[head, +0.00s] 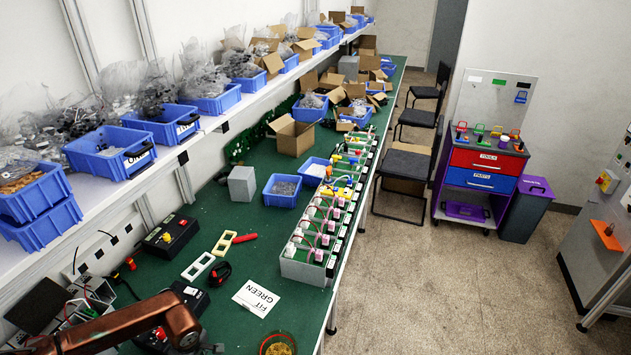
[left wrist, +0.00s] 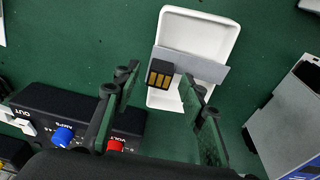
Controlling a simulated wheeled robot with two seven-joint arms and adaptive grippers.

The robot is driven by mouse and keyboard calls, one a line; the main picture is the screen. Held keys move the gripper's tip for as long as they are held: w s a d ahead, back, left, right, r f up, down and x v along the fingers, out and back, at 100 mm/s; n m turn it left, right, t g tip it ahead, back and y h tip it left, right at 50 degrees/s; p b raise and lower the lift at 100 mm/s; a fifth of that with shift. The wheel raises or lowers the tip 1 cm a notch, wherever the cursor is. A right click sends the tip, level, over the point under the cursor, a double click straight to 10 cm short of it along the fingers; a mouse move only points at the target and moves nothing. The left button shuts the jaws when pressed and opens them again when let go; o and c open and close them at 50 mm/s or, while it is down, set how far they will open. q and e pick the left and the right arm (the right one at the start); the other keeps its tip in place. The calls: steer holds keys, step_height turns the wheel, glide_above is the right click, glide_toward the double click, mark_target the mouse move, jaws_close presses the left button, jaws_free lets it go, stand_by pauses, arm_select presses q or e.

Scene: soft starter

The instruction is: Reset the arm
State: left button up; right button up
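The arm entering the head view at the bottom left is my left arm (head: 130,325), copper-brown. Its fingers cannot be made out in that view. In the left wrist view my left gripper (left wrist: 156,84) has its two green-faced fingers spread apart. A white tray (left wrist: 195,30) with a grey band across it lies beyond the fingertips on the green bench. A small black block with gold contacts (left wrist: 160,73) shows at the tray's left side, between the fingertips in the picture. The fingers do not appear to touch it. My right gripper is in neither view.
A black unit with blue and red knobs (left wrist: 75,110) lies left of the fingers, and a grey box (left wrist: 285,115) at the right. The green bench (head: 215,220) holds a "FIT GREEN" card (head: 256,298), a blue bin (head: 282,190) and a long grey rack (head: 305,270).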

arm_select(q)
steer(key=shift+f+b, duration=0.5)
steer(key=shift+f, duration=0.35)
step_height(320, 180, up, 2)
steer(key=shift+w+a+r, duration=0.1)
steer(key=shift+w+r, duration=0.05)
steer(key=shift+r, duration=0.8)
